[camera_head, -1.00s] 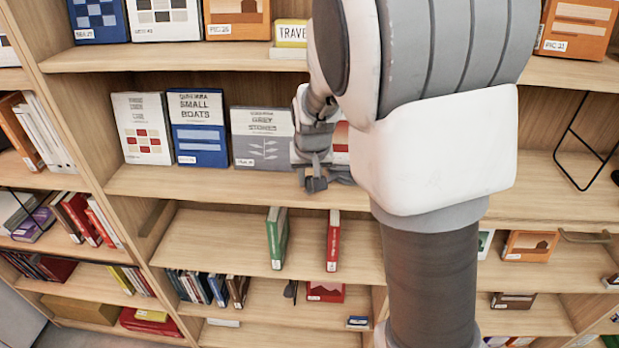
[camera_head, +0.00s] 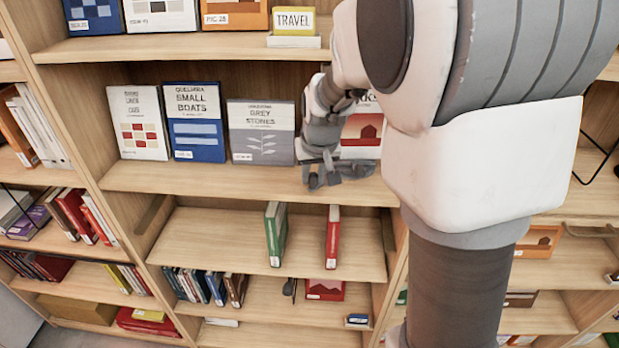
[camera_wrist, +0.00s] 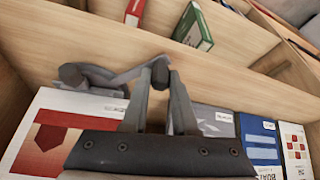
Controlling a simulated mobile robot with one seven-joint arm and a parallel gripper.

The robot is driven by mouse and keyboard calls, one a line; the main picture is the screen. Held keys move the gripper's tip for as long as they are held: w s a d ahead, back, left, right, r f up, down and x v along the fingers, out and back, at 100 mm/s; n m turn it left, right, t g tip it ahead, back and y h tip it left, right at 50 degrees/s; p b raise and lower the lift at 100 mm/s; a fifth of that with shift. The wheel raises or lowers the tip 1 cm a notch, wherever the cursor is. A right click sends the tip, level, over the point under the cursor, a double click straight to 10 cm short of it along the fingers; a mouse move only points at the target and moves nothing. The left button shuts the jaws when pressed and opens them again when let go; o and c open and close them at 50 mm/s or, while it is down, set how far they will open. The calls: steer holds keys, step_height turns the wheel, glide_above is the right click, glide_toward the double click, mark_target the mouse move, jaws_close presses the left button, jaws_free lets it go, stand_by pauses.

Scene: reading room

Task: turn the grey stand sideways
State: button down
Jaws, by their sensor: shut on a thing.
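The grey stand (camera_wrist: 110,77) shows in the wrist view as a thin bent piece with rounded ends, lying across the shelf in front of the books. My gripper (camera_wrist: 157,84) is shut on its right end, and its left end reaches past the fingers. In the head view my gripper (camera_head: 322,173) is low at the front of the middle shelf, near the right edge of the Grey Stones book (camera_head: 262,132). The stand's grey (camera_head: 352,169) blends with my fingers there, so its exact outline is hard to tell.
A white book with a red picture (camera_head: 362,138) stands behind the stand, partly hidden by my arm. The blue Small Boats book (camera_head: 196,124) and a white patterned book (camera_head: 138,122) stand to the left. The shelf front (camera_head: 200,180) before them is clear. Shelf boards lie above and below.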

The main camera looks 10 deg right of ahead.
steer(key=shift+s+d+f+n+y+b, duration=0.1)
steer(key=shift+s+d+n+y+b, duration=0.25)
steer(key=shift+s+d+n+b, duration=0.75)
steer(key=shift+s+d+f+n+y+b, duration=0.1)
steer(key=shift+s+d+n+y+b, duration=0.35)
steer(key=shift+b, duration=1.2)
steer(key=shift+s+d+n+b, duration=0.7)
steer(key=shift+d+n+b, duration=0.15)
steer(key=shift+n+b, duration=0.3)
steer(key=shift+s+d+r+n+g+y+b, duration=0.1)
steer(key=shift+s+d+n+g+y+b, duration=0.2)
steer(key=shift+d+n+b, duration=0.5)
steer(key=shift+s+d+r+n+g+y+b, duration=0.1)
steer(key=shift+s+d+n+g+y+b, duration=0.25)
steer(key=shift+d+n, duration=0.8)
steer(key=shift+s+d+n+g+y+b, duration=0.15)
steer(key=shift+s+d+n+y+b, duration=0.2)
steer(key=shift+d+n+b, duration=0.65)
steer(key=shift+d+p, duration=0.25)
steer(key=shift+p, duration=0.05)
steer(key=c, duration=0.7)
jaws_free()
steer(key=shift+r, duration=0.1)
